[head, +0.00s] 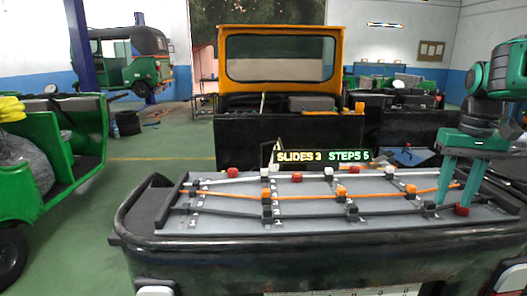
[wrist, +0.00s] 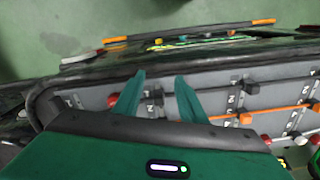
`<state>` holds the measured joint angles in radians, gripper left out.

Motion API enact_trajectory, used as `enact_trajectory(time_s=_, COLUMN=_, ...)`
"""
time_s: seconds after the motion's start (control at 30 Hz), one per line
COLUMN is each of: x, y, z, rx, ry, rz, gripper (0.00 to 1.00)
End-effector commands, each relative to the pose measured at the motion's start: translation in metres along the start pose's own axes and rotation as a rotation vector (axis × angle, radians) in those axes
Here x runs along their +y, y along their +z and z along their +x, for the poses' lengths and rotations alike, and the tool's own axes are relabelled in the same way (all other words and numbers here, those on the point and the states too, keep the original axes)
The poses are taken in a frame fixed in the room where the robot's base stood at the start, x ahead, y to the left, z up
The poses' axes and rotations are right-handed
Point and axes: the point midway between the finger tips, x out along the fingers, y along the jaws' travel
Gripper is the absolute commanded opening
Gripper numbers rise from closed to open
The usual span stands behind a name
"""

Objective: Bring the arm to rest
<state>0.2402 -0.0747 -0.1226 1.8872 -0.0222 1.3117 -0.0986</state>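My gripper (head: 452,204) is at the right end of the grey board (head: 230,222) in the head view, pointing down with its two green fingers apart. A red knob (head: 462,210) is close by its fingertips; I cannot tell whether they touch. In the wrist view my gripper (wrist: 160,76) shows a clear gap between the fingers, with nothing held there. The board carries an orange rod (head: 330,196) and dark and pale rods, with several red, white, orange and black knobs. A sign (head: 322,156) behind it reads "SLIDES 3 STEPS 5".
The board lies on a dark vehicle body (head: 240,250) with a raised rim. A yellow-framed vehicle (head: 280,34) stands behind it. A green rickshaw (head: 85,120) is at left, another (head: 130,70) further back beside a blue post (head: 82,45). Green floor (head: 150,165) is open at left.

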Motion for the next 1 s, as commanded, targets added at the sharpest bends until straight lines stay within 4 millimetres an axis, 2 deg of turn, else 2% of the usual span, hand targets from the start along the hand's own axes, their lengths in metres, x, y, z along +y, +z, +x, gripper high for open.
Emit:
enact_trajectory(time_s=0.03, x=0.004, y=0.025, z=0.009, rx=0.0, ry=-0.002, rz=0.034, gripper=0.38)
enact_trajectory(time_s=0.3, x=0.022, y=0.147, z=0.077, rx=-0.003, ry=-0.002, rz=0.211, gripper=0.38)
enact_trajectory(time_s=0.4, x=0.025, y=0.184, z=0.102, rx=-0.007, ry=0.0, rz=0.257, gripper=0.38)
enact_trajectory(time_s=0.5, x=0.026, y=0.211, z=0.12, rx=-0.009, ry=0.001, rz=0.29, gripper=0.38)
enact_trajectory(time_s=0.67, x=0.025, y=0.231, z=0.135, rx=-0.012, ry=0.003, rz=0.311, gripper=0.38)
enact_trajectory(time_s=1.0, x=0.025, y=0.232, z=0.136, rx=-0.013, ry=0.003, rz=0.314, gripper=0.38)
